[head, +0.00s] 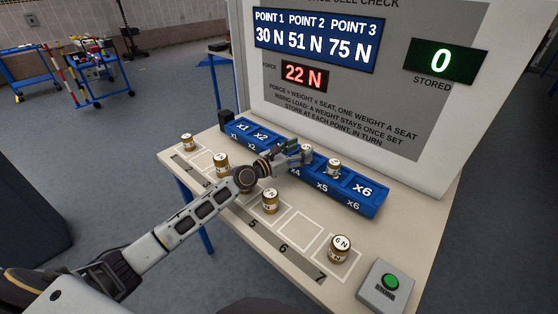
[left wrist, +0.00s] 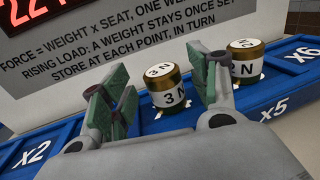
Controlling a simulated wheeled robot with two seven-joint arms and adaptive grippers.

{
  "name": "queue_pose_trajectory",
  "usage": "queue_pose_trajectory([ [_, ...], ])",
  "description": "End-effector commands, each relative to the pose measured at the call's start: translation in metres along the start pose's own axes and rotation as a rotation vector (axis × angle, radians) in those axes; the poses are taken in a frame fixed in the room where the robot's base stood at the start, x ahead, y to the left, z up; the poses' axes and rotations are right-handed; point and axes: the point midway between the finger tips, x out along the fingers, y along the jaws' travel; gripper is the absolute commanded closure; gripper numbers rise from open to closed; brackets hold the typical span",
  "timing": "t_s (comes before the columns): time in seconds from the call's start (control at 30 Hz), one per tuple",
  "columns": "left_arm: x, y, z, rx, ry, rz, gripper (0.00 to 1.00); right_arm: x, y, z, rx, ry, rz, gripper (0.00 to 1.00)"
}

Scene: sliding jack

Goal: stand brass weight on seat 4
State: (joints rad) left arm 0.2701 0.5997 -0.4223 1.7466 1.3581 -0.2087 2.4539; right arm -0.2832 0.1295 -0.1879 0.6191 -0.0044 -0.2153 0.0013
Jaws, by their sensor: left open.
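A brass weight marked 3 N (left wrist: 168,94) stands upright on the blue seat rail (head: 374,205) at the x4 place; it also shows in the head view (head: 307,151), partly hidden by my gripper. My left gripper (head: 298,158) is open, with a finger on each side of this weight, as the left wrist view (left wrist: 155,100) shows. I cannot tell whether either finger touches it. A second brass weight (head: 333,167) stands on x5; its N label shows in the left wrist view (left wrist: 245,65). My right gripper is not in view.
Brass weights stand on table squares, including ones at the back left (head: 187,142), the middle (head: 270,201) and front right (head: 340,249). Square 6 (head: 300,232) is bare. The board's red display (head: 304,75) reads 22 N; STORED (head: 440,61) reads 0. A green button box (head: 385,290) sits front right.

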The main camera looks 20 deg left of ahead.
Motion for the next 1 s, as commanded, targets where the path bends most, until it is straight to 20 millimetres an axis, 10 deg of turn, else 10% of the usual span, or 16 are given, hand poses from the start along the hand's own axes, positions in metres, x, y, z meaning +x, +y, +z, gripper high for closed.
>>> queue_pose_trajectory([
  [1.0, -0.082, 0.001, -0.001, -0.001, 0.000, 0.001, 0.40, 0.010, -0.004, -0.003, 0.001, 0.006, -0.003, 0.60],
])
